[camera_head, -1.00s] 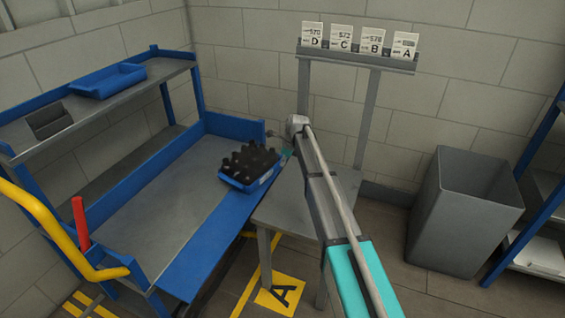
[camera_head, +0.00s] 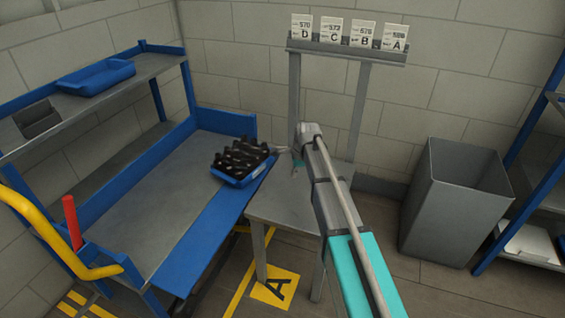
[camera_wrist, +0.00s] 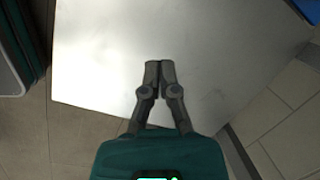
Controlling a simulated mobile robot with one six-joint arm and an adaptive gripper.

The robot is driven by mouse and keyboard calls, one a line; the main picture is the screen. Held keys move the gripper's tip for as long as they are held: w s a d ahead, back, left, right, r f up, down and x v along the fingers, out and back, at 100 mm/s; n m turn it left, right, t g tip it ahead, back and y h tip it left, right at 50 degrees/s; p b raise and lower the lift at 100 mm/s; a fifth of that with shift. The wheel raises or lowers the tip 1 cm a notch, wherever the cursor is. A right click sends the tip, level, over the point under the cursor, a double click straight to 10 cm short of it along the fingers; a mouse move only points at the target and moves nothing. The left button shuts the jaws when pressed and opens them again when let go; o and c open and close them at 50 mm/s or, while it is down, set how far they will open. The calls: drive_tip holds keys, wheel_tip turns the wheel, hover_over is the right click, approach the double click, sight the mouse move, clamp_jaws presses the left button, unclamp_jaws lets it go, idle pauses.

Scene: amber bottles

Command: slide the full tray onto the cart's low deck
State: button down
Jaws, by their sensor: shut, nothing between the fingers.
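The full tray (camera_head: 230,180) is blue and holds several dark bottles (camera_head: 242,156) standing close together. It sits at the back right of the blue cart's low grey deck (camera_head: 165,215), over the blue right-hand edge. Whether any of it overhangs is hard to tell. My gripper (camera_head: 295,172) is just right of the tray, over the grey table, apart from it; its fingers are small in the head view. In the wrist view my gripper (camera_wrist: 160,64) is shut and empty above the pale table top (camera_wrist: 210,60). A blue corner (camera_wrist: 308,8) shows at top right.
The grey table (camera_head: 280,213) stands against the cart's right side. The cart's upper shelf holds an empty blue tray (camera_head: 97,78). A sign rack (camera_head: 350,50) rises behind the table. A grey bin (camera_head: 450,215) stands right. The deck's front is clear.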

drive_tip(key=s+d+n, duration=0.4)
drive_tip(key=s+n, duration=0.1)
drive_tip(key=s, duration=0.4)
drive_tip(key=s+d+n+h, duration=0.1)
drive_tip(key=s+d+n, duration=0.4)
drive_tip(key=s, duration=0.4)
drive_tip(key=s+d+n+g+h, duration=0.1)
drive_tip(key=s+d+n, duration=0.4)
drive_tip(key=s, duration=0.4)
drive_tip(key=shift+s+d+f+n, duration=0.2)
drive_tip(key=shift+s+n, duration=0.2)
drive_tip(key=shift+n, duration=0.1)
drive_tip(key=shift+s, duration=0.1)
